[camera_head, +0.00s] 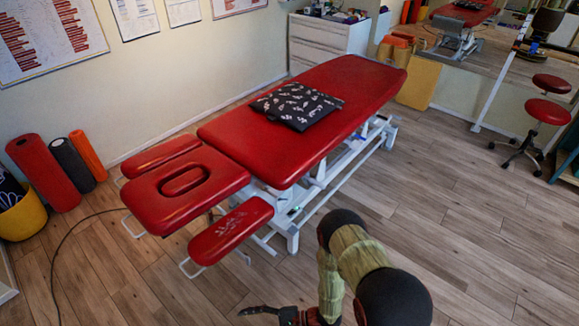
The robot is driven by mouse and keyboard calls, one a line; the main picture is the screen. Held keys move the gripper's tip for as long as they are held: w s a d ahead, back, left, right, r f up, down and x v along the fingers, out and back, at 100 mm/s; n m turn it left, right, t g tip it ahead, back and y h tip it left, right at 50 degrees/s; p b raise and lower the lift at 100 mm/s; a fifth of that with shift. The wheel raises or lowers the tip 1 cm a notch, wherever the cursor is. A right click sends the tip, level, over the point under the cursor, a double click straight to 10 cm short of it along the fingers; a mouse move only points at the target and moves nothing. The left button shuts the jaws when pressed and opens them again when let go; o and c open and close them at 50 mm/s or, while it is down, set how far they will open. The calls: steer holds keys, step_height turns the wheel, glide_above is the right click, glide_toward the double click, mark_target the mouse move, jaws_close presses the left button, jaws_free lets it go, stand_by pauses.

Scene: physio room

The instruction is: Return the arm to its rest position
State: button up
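My arm (352,262) rises from the bottom edge, right of the middle, with black joints and pale olive links. It bends over and down to my gripper (262,311) at the bottom edge. One dark finger points left above the wooden floor. The rest of the gripper is cut off by the frame, so I cannot tell whether it is open or shut. Nothing held in it shows.
A red treatment table (310,110) with a dark patterned pillow (296,105) stands ahead of my arm. Rolls (43,172) and a yellow bin (22,213) stand at the left wall. A red stool (547,110) is at right. The floor (480,240) at right is clear.

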steer(key=s+d+r+n+g+h, duration=0.2)
steer(key=d+r+n+g+h, duration=0.15)
steer(key=r, duration=0.45)
steer(key=s+d+r+n+g+h, duration=0.2)
steer(key=d+r+g, duration=0.2)
steer(key=r, duration=0.4)
steer(key=w+d+r+n+t+h+p, duration=0.15)
steer(key=d+r+n+t+h, duration=0.5)
steer(key=d+r, duration=1.4)
steer(key=s+d+r+t+h, duration=0.1)
steer(key=d+r+t+h, duration=0.1)
steer(key=r, duration=0.6)
steer(key=d+r+m+t+h, duration=0.1)
steer(key=d+r+t, duration=0.1)
steer(key=r+t, duration=0.3)
step_height(320, 180, up, 4)
steer(key=shift+s+d+f+m+h, duration=0.2)
steer(key=shift+s+d+m+h, duration=0.1)
steer(key=shift+s+h, duration=0.1)
steer(key=shift+a, duration=0.1)
steer(key=shift+c, duration=1.1)
